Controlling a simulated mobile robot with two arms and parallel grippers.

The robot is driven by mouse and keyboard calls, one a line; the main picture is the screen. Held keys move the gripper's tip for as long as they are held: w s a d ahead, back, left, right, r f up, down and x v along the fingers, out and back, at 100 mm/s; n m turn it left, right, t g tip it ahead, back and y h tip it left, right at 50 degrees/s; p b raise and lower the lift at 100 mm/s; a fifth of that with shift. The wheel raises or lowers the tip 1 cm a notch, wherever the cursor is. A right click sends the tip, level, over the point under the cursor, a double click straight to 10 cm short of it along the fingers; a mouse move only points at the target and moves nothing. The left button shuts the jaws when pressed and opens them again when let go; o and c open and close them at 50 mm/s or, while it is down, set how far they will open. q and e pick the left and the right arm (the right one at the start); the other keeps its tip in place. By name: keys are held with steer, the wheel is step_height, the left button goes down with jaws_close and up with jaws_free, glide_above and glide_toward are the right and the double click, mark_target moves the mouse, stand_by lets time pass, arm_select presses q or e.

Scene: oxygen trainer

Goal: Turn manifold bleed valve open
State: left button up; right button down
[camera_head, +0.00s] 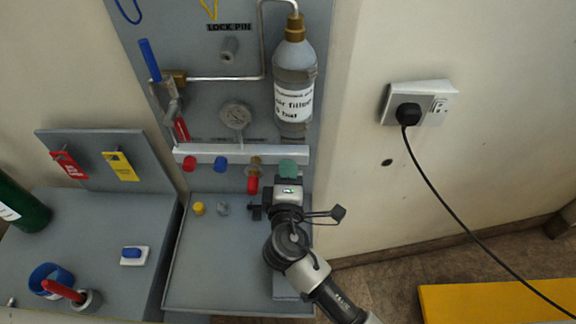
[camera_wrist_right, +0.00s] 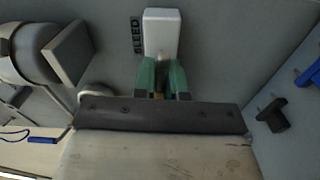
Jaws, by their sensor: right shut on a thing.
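The white manifold bar (camera_head: 225,153) runs across the grey panel. My right gripper (camera_head: 288,166) is at its right end, with green fingers against the lower front of the bar. In the right wrist view the two green fingers (camera_wrist_right: 161,72) stand close together under the white manifold end (camera_wrist_right: 161,32), beside a "BLEED" label (camera_wrist_right: 136,36). They are shut on the bleed valve, of which only a small brass-coloured bit (camera_wrist_right: 159,95) shows between them. The fingers hide the rest, so its turn position cannot be told. My left gripper is not in view.
Left along the manifold are a red knob (camera_head: 189,163), a blue knob (camera_head: 221,164) and a red-handled brass valve (camera_head: 252,184). A gauge (camera_head: 236,115) and a bottle (camera_head: 294,75) are above. A grey shelf (camera_head: 205,270) lies below. A black cable (camera_head: 450,200) hangs at right.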

steer(key=n+p, duration=0.2)
steer(key=n, duration=0.2)
steer(key=shift+f+n, duration=0.1)
steer(key=shift+n, duration=0.2)
steer(key=n+p, duration=0.1)
steer(key=n, duration=0.1)
steer(key=n+p, duration=0.1)
steer(key=n, duration=0.1)
steer(key=shift+d+f+n+p, duration=0.1)
steer(key=shift+f+n+p, duration=0.1)
steer(key=shift+n+p, duration=0.15)
steer(key=n+p, duration=0.1)
steer(key=n, duration=0.1)
steer(key=n+p, duration=0.2)
steer(key=n, duration=0.1)
steer(key=shift+d+f, duration=0.15)
steer(key=shift+d, duration=0.05)
steer(key=shift+s+d+f+n+p, duration=0.1)
steer(key=shift+n+p, duration=0.55)
steer(key=shift+n, duration=0.45)
steer(key=shift+d+f+n+p, duration=0.1)
steer(key=shift+n+p, duration=0.5)
steer(key=shift+n, duration=0.45)
steer(key=shift+f, duration=0.1)
steer(key=c, duration=1.2)
jaws_free()
